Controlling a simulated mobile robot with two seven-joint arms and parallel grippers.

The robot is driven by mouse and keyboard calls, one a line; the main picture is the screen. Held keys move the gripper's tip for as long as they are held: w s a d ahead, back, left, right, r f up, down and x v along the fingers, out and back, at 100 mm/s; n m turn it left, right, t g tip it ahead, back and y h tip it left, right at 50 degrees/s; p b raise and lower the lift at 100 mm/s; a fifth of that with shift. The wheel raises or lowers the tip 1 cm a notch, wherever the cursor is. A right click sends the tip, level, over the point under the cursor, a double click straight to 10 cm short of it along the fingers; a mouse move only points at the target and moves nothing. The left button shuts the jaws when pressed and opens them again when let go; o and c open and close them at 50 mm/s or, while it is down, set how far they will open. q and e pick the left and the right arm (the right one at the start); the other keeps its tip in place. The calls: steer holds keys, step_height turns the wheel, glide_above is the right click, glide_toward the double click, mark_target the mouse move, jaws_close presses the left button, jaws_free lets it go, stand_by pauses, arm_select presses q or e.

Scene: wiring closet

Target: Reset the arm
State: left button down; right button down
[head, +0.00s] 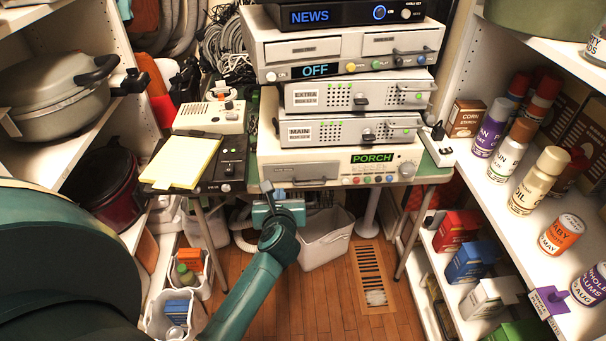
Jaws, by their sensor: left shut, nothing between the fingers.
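My left gripper (267,188) is in the middle of the head view, at the end of my teal arm. It is shut and holds nothing. Its tips are just in front of the lower front of the bottom device (335,166), whose display reads PORCH. I cannot tell whether the tips touch that device or its table. My right gripper is not in view.
Stacked devices above include one reading OFF (350,69) and one reading NEWS (345,12). A yellow notepad (184,163) lies left. Shelves with pots stand left; the right shelf (490,210) holds cans and bottles. A white bin (327,240) is under the table.

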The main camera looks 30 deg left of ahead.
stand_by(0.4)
arm_select(q)
steer(key=s+d+r+m+t+h+p, duration=0.25)
steer(key=d+r+m+h, duration=0.2)
steer(key=m, duration=0.75)
steer(key=s+d+r+m+t+h+p, duration=0.1)
steer(key=s+d+r+m+t+h, duration=0.4)
steer(key=m, duration=0.7)
steer(key=s+d+f+m+g+p, duration=0.1)
steer(key=s+d+f+m+g, duration=0.1)
steer(key=m, duration=0.5)
steer(key=s+d+f+m+g+p, duration=0.1)
steer(key=s+d+f+m+g, duration=0.1)
steer(key=s+f+m+g, duration=0.2)
steer(key=s+d+f+m+g+h+p, duration=0.1)
steer(key=s+d+f+m+g, duration=0.1)
steer(key=s+m, duration=0.4)
steer(key=f+m+g, duration=0.1)
steer(key=m, duration=0.3)
steer(key=shift+d+f, duration=0.35)
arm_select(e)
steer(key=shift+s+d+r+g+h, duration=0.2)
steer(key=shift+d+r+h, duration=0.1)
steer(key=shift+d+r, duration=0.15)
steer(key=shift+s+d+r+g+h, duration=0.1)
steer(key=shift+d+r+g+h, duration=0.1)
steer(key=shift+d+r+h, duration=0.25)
